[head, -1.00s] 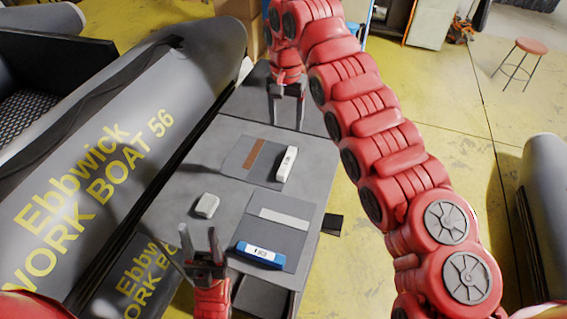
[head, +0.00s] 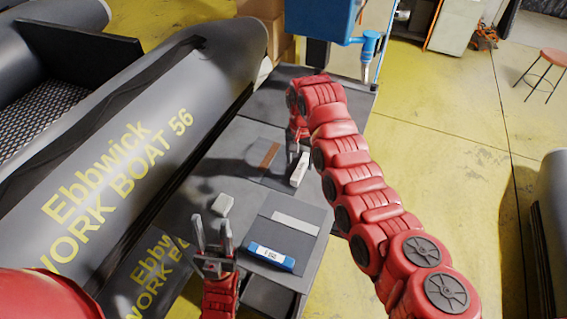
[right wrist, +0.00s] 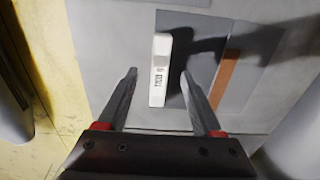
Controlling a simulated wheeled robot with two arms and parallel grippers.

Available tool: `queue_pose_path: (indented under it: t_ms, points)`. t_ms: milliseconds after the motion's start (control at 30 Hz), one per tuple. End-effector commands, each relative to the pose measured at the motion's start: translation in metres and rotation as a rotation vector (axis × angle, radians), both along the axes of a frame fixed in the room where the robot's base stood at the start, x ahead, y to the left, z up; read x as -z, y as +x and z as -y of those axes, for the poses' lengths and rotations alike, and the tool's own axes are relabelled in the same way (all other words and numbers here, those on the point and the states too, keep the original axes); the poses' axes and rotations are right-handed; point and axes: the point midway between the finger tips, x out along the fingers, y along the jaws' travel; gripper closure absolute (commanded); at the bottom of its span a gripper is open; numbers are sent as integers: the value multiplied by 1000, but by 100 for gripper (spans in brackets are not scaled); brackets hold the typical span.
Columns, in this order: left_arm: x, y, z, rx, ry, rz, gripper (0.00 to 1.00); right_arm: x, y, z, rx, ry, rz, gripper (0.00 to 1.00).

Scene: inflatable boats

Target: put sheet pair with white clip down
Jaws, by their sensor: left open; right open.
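The sheet pair with the white clip (head: 299,170) lies flat on the grey table. Its grey sheet (head: 252,165) has a brown strip across it, and the clip is along its right edge. In the right wrist view the white clip (right wrist: 159,75) with a printed label lies between the lines of my fingers. My right gripper (head: 296,150) is open beside the clip, partly hidden by its own arm; in the wrist view its fingertips (right wrist: 158,73) are apart, with no visible grip on the clip. My left gripper (head: 212,232) is open and empty near the table's front left.
A second grey sheet pair with a pale strip (head: 297,223) and a blue clip (head: 271,257) lies nearer on the table (head: 180,212). A small whitish block (head: 222,205) lies left of it. A grey inflatable boat (head: 150,110) borders the table's left side.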

Motion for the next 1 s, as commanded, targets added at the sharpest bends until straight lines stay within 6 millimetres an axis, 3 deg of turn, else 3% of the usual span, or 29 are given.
queue_pose_path:
  t_ms: [100,300,567,933,1000]
  points:
    - [-20,0,0,0,0,0,50,12,-2,0,0,-3,-8,32]
    - [-24,0,0,0,0,0,50,35,-1,0,1,-4,-5,32]
    - [-23,0,0,0,0,0,50,39,0,0,1,-1,-3,32]
    - [-23,0,0,0,0,0,50,38,0,0,1,-1,-3,96]
    - [-23,0,0,0,0,1,50,38,0,0,1,-1,-3,100]
